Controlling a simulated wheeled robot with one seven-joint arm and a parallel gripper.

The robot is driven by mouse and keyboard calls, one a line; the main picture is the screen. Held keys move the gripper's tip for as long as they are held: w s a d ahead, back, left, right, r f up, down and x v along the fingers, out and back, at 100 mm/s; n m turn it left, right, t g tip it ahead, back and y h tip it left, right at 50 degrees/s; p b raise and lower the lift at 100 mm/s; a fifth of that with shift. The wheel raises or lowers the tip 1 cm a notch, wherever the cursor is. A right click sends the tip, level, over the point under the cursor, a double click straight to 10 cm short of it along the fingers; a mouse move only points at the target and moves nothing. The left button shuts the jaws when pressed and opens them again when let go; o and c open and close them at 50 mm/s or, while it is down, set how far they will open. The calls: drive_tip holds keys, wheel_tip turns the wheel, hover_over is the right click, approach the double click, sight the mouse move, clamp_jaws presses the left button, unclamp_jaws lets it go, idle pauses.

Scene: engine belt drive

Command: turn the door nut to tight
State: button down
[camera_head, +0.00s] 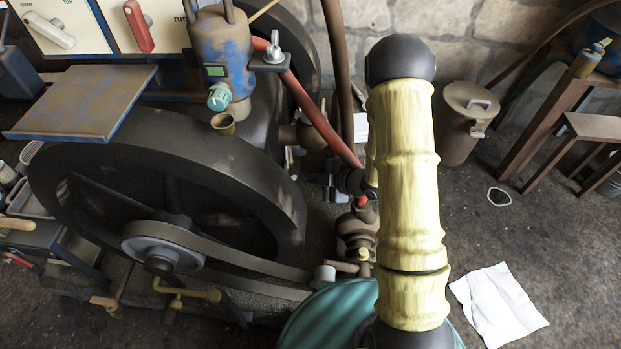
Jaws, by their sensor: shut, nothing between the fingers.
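I cannot make out for certain which part is the door nut. A small pale wing nut (273,46) stands on a dark bracket beside the blue engine part, at the upper middle. My yellow arm hides part of the engine's right side. My gripper (322,181) shows small and dark left of my forearm, low beside the engine block. It looks shut, and I see nothing held in it. The wing nut is well above and left of it in the picture.
A large dark flywheel (100,185) with a belt (235,262) fills the left. A red bar (318,118) slants down close to my gripper. A lidded bin (465,125) and wooden bench (560,110) stand at right. White paper (499,304) lies on open floor.

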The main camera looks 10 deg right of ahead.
sight(295, 178)
drive_tip(key=d+f+b+x, duration=0.1)
drive_tip(key=b+x, duration=0.3)
drive_tip(key=x, duration=0.7)
drive_tip(key=shift+w+d+f, duration=0.4)
drive_tip(key=shift+w, duration=0.15)
drive_tip(key=shift+w+a, duration=0.1)
